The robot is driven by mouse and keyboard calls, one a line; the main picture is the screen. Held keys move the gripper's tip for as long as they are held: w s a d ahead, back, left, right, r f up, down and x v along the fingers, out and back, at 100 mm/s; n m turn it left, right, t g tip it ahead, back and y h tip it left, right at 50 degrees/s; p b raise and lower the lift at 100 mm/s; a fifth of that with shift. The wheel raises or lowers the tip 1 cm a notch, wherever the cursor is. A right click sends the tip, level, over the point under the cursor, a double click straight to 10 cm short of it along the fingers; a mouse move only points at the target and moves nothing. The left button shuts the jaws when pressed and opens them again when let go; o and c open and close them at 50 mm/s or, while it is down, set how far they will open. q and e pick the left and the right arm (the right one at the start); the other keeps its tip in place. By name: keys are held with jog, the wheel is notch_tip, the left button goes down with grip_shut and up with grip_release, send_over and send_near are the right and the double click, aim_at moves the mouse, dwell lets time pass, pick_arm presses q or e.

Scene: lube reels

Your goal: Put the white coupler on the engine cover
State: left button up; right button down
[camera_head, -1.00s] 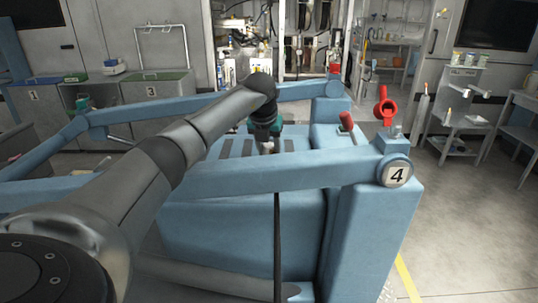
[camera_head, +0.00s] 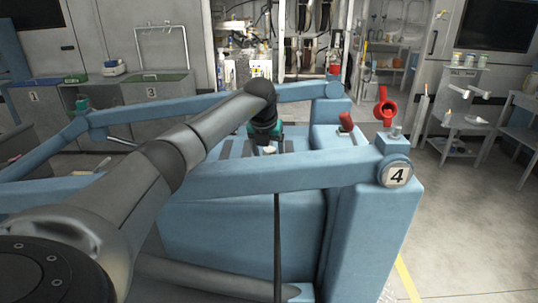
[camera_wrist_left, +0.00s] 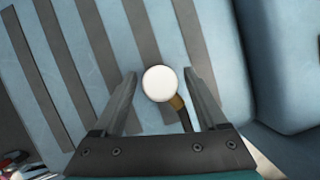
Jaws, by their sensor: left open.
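In the left wrist view the white coupler (camera_wrist_left: 159,83) shows as a round white end with a brass fitting and a dark hose behind it. It lies between the two spread fingers of my left gripper (camera_wrist_left: 161,74), with gaps on both sides. Behind it is the blue engine cover (camera_wrist_left: 88,62) with dark parallel strips. I cannot tell whether the coupler touches the cover. In the head view my left gripper (camera_head: 265,148) points down over the engine cover (camera_head: 235,147), and its fingertips are too small to make out. My right gripper is not in view.
A blue rail (camera_head: 270,178) marked 4 crosses in front of the cover. A red handle (camera_head: 346,122) and a red ring-shaped part (camera_head: 386,106) stand to the right. A thin black line (camera_head: 277,240) hangs down the front. Open floor (camera_head: 470,220) lies at the right.

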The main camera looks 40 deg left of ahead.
pick_arm(q)
jog(key=p+v, duration=0.1)
jog(key=v, duration=1.1)
jog(key=shift+r+p, duration=0.15)
jog(key=shift+p, duration=0.15)
